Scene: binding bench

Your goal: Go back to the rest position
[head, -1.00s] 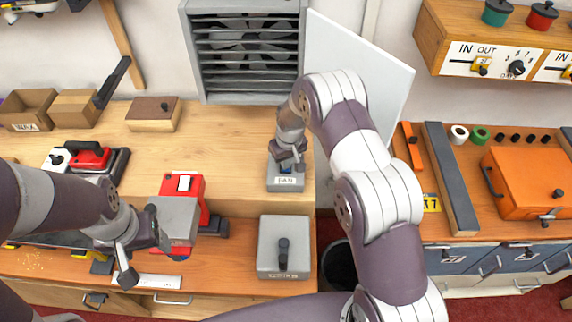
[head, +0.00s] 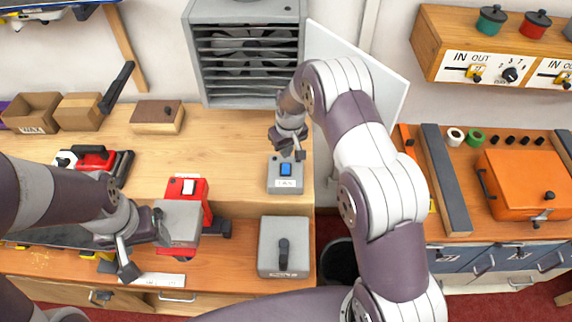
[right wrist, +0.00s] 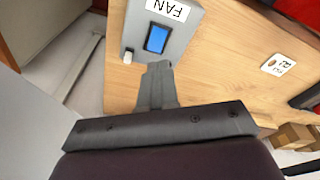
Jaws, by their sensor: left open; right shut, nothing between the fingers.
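My right gripper (head: 292,154) is shut and empty. It hangs just above and behind the grey switch box (head: 286,186), clear of its blue button (head: 286,169). In the right wrist view the shut fingers (right wrist: 157,70) point toward the box, labelled FAN (right wrist: 165,12), and its bright blue button (right wrist: 157,38), with a small gap apparent. My left gripper (head: 146,248) is open, at the lower left over the bench front. It is beside the grey block of a red device (head: 190,190); whether they touch cannot be told.
A louvred fan unit (head: 247,55) and a white panel (head: 325,45) stand behind my right arm. A grey lidded box (head: 284,248) with a black handle sits on the lower bench. A dark bin (head: 338,262) stands in the gap before the right bench, which holds an orange case (head: 525,180).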

